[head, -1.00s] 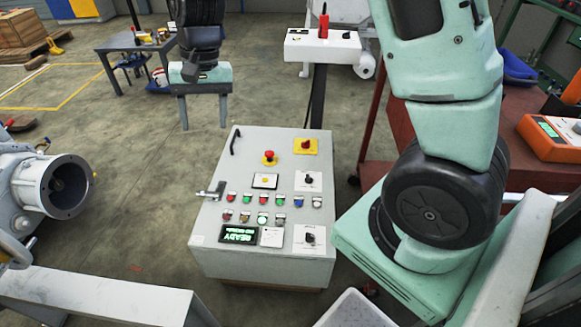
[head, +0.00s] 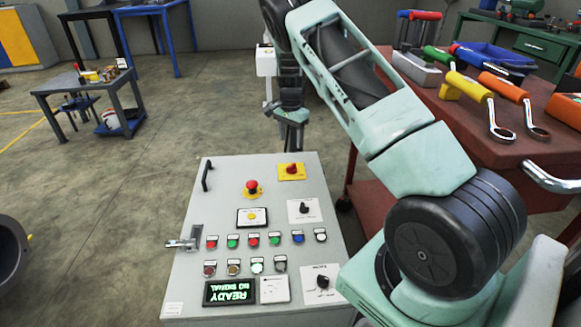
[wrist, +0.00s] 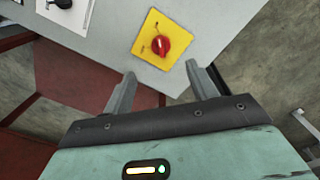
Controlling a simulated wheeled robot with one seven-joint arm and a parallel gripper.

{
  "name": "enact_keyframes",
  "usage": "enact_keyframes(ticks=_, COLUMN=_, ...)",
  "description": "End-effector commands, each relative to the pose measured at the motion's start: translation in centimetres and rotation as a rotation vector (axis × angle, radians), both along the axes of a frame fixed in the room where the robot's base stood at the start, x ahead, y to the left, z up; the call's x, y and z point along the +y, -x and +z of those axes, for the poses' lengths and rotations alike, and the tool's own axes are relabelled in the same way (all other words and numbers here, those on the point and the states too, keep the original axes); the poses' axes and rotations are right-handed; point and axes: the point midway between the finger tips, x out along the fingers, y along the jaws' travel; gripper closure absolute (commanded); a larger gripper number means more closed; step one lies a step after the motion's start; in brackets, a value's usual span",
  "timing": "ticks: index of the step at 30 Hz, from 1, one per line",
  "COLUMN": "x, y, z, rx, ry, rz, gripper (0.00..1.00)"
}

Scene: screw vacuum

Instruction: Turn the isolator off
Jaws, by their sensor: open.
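The isolator (head: 291,171) is a red rotary knob on a yellow square plate, at the far right corner of the grey control panel (head: 222,180). In the wrist view the isolator (wrist: 170,47) lies just beyond my fingertips, with a pale mark on its red knob. My gripper (wrist: 160,69) is open and empty, its fingers apart on the near side of the yellow plate and not around the knob. In the head view my gripper (head: 291,118) hangs just behind the panel's far edge, close to the isolator; its fingers are mostly hidden there.
A red emergency button (head: 251,186), two black rotary switches and several coloured buttons share the panel. A side handle (head: 185,240) sticks out at left. A red tool cart (head: 470,130) with wrenches stands at right. Open floor lies to the left.

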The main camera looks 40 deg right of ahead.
Motion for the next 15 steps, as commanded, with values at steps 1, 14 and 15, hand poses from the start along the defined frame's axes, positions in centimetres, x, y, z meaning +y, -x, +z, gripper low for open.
enact_keyframes(ticks=1, x=0.0, y=0.1, z=-1.5, rx=0.002, ry=-0.001, rz=0.0, gripper=0.42)
enact_keyframes(ticks=14, x=0.0, y=0.0, z=-9.5, rx=0.0, ry=0.0, rz=0.002, gripper=0.42)
enact_keyframes(ticks=15, x=0.0, y=0.0, z=-9.9, rx=0.0, ry=-0.001, rz=0.003, gripper=0.42)
